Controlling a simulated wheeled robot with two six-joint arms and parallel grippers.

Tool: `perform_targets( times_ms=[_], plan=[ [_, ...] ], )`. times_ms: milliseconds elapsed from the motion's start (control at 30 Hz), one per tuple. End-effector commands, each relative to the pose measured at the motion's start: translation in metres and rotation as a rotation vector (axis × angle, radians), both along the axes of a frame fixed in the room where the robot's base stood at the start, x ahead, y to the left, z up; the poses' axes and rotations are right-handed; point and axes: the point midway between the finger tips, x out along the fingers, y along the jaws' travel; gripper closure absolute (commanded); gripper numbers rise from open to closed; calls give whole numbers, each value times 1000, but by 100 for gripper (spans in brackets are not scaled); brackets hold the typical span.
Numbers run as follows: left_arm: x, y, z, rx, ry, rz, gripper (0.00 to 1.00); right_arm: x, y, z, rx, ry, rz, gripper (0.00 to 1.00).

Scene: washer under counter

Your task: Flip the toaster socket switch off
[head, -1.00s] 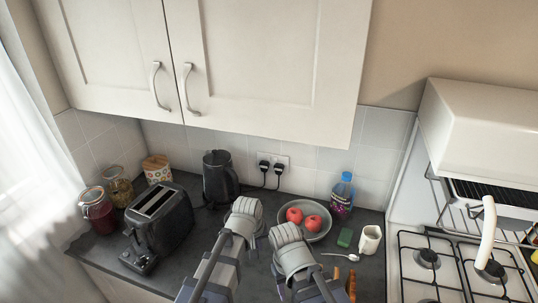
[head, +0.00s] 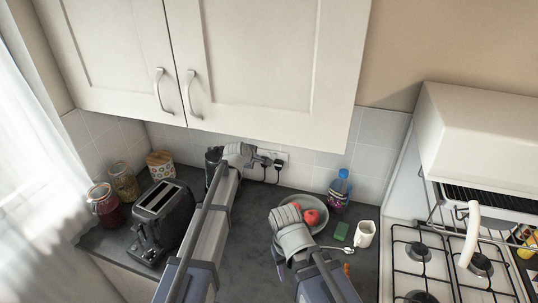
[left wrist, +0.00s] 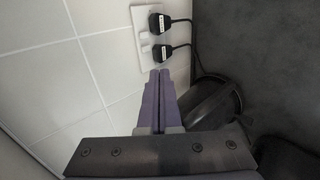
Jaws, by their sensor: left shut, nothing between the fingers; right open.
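A white double socket (head: 283,156) with two black plugs is on the tiled wall. In the left wrist view the socket plate (left wrist: 143,28) shows both plugs, with small switches beside them; their positions are too small to tell. My left gripper (head: 258,157) reaches in front of the socket's left side. In the left wrist view its purple fingers (left wrist: 160,75) are shut and empty, their tips close to the lower plug; contact cannot be told. The black toaster (head: 160,222) stands on the counter at left. My right gripper (head: 281,222) is over the counter by the bowl, open, its fingers mostly hidden.
A black kettle (left wrist: 217,100) stands close to my left gripper, mostly behind the arm in the head view. A bowl (head: 321,228) of red fruit, a bottle (head: 340,190), a green sponge (head: 341,231) and a mug (head: 365,234) are on the right. Cupboards (head: 270,60) hang above.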

Motion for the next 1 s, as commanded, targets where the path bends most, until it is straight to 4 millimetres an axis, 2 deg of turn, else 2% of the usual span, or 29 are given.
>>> perform_targets(
  times_ms=[167, 367, 833, 900, 1000],
  plan=[
    [2, -1, -2, 2, 0, -1, 100, 0, 0, -2, 0, 0, 0, 50],
    [13, -4, -15, 3, 1, -2, 100, 0, 0, -14, -1, 0, 2, 50],
    [77, -25, -75, 2, 1, -3, 100, 0, 0, -75, -2, 1, 15, 50],
    [90, -29, -64, 2, 1, -3, 100, 0, 0, -63, -2, 1, 15, 50],
    [102, -33, -62, 3, 1, -3, 100, 0, 0, -61, -2, 1, 15, 50]
  ],
)
